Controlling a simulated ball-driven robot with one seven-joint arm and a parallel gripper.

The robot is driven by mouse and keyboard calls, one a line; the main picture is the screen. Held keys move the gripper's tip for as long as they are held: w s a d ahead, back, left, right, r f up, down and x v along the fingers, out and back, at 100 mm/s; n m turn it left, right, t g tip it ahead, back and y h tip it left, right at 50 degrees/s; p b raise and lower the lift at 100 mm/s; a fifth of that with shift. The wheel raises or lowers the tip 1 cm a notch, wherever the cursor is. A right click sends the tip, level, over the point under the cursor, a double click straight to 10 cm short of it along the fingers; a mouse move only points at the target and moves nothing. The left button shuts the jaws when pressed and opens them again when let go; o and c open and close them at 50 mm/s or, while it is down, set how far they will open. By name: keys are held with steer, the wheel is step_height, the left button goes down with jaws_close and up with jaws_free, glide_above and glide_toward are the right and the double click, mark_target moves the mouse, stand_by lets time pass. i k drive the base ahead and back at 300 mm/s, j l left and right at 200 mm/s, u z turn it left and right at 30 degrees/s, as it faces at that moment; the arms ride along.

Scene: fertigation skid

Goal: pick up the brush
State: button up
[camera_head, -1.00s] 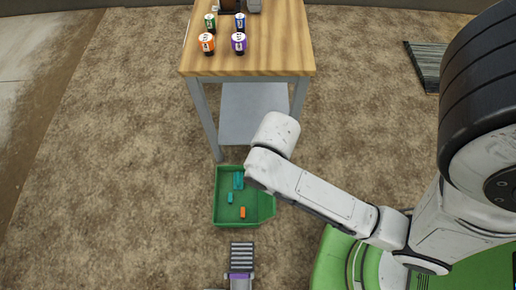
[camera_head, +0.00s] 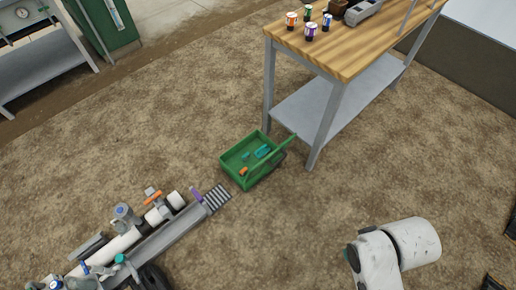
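I cannot make out a brush for certain. A wooden-topped bench (camera_head: 385,40) stands at the upper right, with a small brown item (camera_head: 338,6) and a grey item (camera_head: 363,12) at the back of its top, cut by the frame edge. A green cart (camera_head: 230,171) on the ground holds small teal pieces (camera_head: 263,152) and an orange piece (camera_head: 243,171), too small to identify. A white part of my arm shows at the lower right, away from the bench and cart. My gripper does not show.
Several small coloured cans (camera_head: 310,30) stand on the bench's left end. A pipe skid (camera_head: 165,235) with a grey ribbed end (camera_head: 217,198) lies lower left. A grey table (camera_head: 45,72) and green cabinet (camera_head: 105,25) stand upper left. Open brown ground lies between.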

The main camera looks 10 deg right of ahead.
mark_target(263, 150)
steer(key=i+u, duration=0.15)
steer(key=i, duration=0.35)
steer(key=i+l+u, duration=0.15)
steer(key=i, duration=0.3)
steer(key=i+l+u, duration=0.15)
steer(key=i, duration=0.35)
steer(key=i+l+u, duration=0.1)
steer(key=i, duration=0.35)
steer(key=i+l+u, duration=0.15)
steer(key=i+l, duration=0.2)
steer(key=i, duration=0.1)
